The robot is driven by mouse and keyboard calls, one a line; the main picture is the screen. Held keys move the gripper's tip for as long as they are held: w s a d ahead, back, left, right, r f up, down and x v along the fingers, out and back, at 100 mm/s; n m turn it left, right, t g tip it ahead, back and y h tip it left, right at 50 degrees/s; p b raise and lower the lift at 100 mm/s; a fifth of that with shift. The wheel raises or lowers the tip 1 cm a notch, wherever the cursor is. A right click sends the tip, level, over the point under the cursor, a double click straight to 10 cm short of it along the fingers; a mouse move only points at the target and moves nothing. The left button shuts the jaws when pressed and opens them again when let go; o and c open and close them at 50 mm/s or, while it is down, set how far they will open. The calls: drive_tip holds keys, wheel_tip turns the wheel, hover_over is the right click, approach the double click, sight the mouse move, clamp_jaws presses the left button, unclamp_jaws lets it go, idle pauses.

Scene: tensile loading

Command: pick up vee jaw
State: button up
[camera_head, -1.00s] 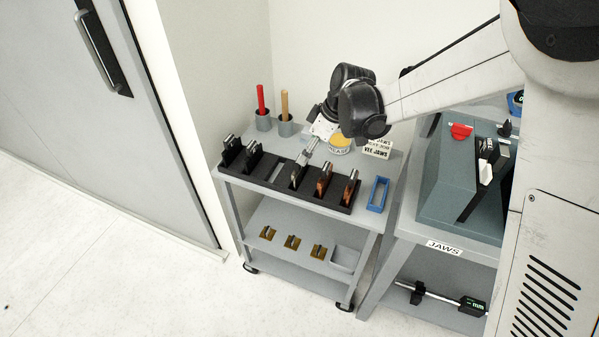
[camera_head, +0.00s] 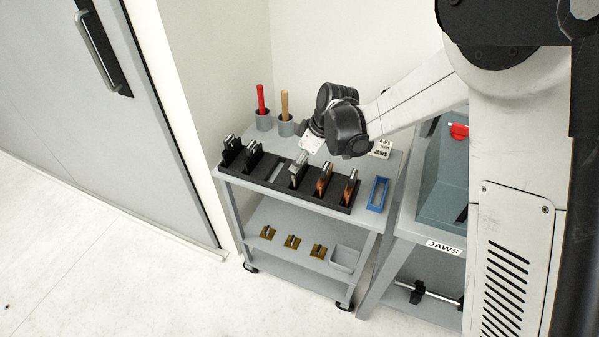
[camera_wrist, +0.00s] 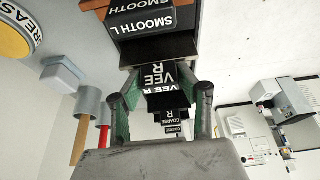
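The black jaw rack (camera_head: 316,203) lies along the cart's front edge. The grey vee jaw (camera_head: 296,177) stands upright in it, left of two copper-coloured jaws (camera_head: 323,182). My gripper (camera_head: 299,160) is right above the grey jaw. In the wrist view, my gripper (camera_wrist: 160,95) is open, with green-padded fingers on either side of a dark block (camera_wrist: 168,102). Gaps show between the block and both fingers. A "VEE R" label (camera_wrist: 158,76) shows just beyond. The jaw's lower part is hidden in its slot.
Two dark jaws (camera_head: 241,152) stand at the rack's left end, beside an empty slot (camera_head: 277,174). Cups with red (camera_head: 261,98) and wooden (camera_head: 284,104) handles stand behind. A blue tray (camera_head: 378,194) is to the right. The grease tin (camera_wrist: 14,36) shows in the wrist view.

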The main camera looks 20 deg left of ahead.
clamp_jaws()
drive_tip(key=shift+r, duration=0.1)
